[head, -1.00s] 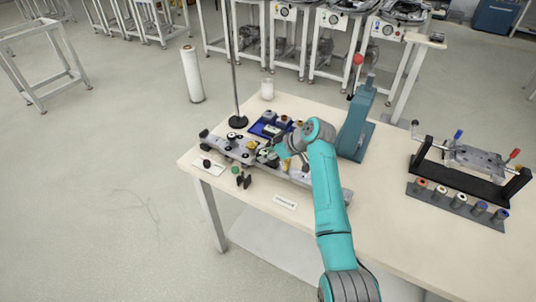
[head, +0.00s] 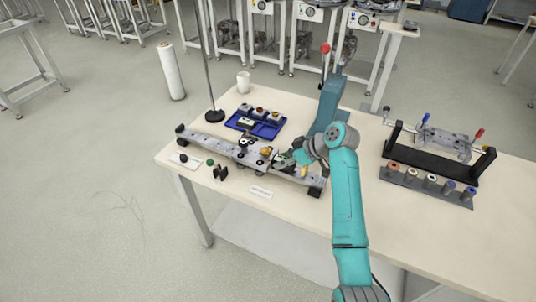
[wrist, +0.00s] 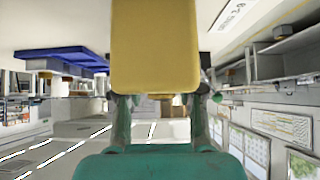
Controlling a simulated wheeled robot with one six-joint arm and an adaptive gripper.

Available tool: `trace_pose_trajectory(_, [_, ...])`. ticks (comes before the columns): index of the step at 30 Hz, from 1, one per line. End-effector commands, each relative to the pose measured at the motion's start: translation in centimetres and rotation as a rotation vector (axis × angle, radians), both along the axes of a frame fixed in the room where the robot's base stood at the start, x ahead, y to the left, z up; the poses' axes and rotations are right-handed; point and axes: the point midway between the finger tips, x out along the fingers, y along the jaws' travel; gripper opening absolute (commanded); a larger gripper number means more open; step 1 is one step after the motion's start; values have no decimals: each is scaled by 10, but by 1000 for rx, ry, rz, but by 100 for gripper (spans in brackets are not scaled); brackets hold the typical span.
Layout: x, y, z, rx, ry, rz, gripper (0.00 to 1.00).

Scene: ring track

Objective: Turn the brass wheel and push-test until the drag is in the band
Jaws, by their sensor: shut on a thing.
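A long grey rail (head: 213,136) lies across the bench with a carriage on it. A small brass wheel (head: 266,151) sits on the carriage, just left of my gripper (head: 293,159). My gripper is low over the right part of the rail and shut on a yellow block, which fills the upper middle of the wrist view (wrist: 155,45). In the head view a bit of yellow (head: 303,171) shows beside the fingers. The fingertips are partly hidden by my wrist, and any drag reading is too small to make out.
A blue tray (head: 236,121) with several small parts lies behind the rail. A teal press (head: 328,105) stands behind my arm. A black stand (head: 432,163) and a row of rolls (head: 425,189) are at right. A white label card (head: 260,192) lies in front.

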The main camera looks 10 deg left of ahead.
Motion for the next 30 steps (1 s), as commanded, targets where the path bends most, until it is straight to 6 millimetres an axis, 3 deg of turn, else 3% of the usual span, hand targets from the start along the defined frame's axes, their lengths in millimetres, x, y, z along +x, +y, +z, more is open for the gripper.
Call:
trace_pose_trajectory(6, [-7,-19,-1,-1,3,-1,0])
trace_pose_trajectory(17, [-8,-21,-1,-2,4,-1,0])
trace_pose_trajectory(18, [-8,-21,-1,-2,4,-1,45])
trace_pose_trajectory(20, [-8,-21,-1,-1,3,-1,60])
trace_pose_trajectory(30, [-7,-21,0,-1,1,-1,62])
